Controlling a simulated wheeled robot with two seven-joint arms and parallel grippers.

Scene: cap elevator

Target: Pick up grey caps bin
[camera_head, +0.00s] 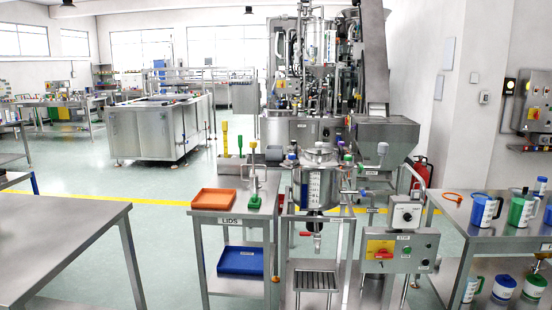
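I cannot make out a bin that is clearly the grey caps bin. An orange tray (213,199) sits on top of the metal stand labelled LIDS (230,213). A blue bin (241,261) sits on that stand's lower shelf. A grey metal hopper (385,134) stands behind the tank, below a sloping chute (374,50). Neither of my grippers is in view.
A steel tank (318,185) stands right of the LIDS stand, with a control box (402,250) beside it. A bare metal table (60,235) is at the left. A table with jugs (484,211) is at the right. Open floor lies between the left table and the stand.

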